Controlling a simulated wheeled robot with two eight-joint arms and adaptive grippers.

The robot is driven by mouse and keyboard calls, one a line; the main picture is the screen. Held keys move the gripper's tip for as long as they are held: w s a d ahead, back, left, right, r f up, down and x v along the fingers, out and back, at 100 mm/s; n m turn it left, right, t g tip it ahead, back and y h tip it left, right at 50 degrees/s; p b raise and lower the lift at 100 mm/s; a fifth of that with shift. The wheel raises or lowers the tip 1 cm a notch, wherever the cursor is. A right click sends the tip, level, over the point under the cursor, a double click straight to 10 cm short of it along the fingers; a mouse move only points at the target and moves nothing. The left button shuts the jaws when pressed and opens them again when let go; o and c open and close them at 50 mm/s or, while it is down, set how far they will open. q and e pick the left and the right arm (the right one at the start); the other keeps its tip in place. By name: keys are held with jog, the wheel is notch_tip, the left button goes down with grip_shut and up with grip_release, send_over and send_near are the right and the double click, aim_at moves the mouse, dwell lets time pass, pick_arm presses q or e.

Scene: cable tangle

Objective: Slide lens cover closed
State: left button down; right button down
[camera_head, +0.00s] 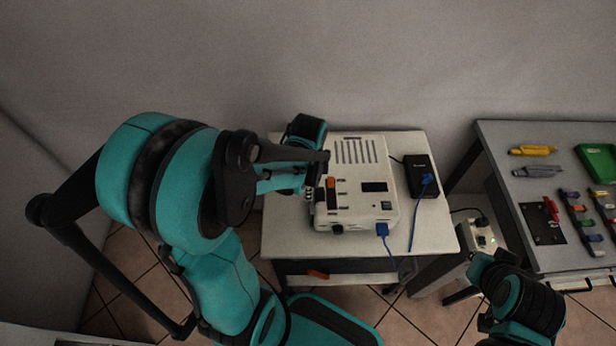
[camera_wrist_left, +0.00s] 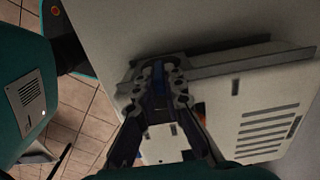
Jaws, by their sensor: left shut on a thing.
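A white projector (camera_head: 352,205) with top vents, a dark display and an orange button stands on the small white table. My left gripper (camera_head: 322,162) is at the projector's left side. In the left wrist view the left gripper (camera_wrist_left: 160,72) has its fingers closed together at the grey rail-like edge (camera_wrist_left: 235,62) along the projector's side. They are shut on a small part there, which I take to be the lens cover; the fingers hide most of it. How far the cover is slid cannot be told.
A black box (camera_head: 420,172) with a blue cable (camera_head: 417,212) sits right of the projector. A blue plug (camera_head: 382,230) is at the projector's front. A grey table (camera_head: 545,128) with tools stands at the right. The white table's front left (camera_head: 285,235) is clear.

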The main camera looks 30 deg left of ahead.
pick_arm(q)
jog(key=shift+s, duration=0.15)
jog(key=c, duration=1.6)
grip_release()
jog(key=shift+d, duration=0.1)
notch_tip(320, 180, up, 12)
jog(key=s+d+r+n+t, duration=0.1)
jog(key=s+d+n+t, duration=0.2)
jog(key=d+n+t, duration=0.3)
jog(key=n+t, duration=0.1)
jog(key=n, duration=0.4)
jog(key=shift+n, duration=0.4)
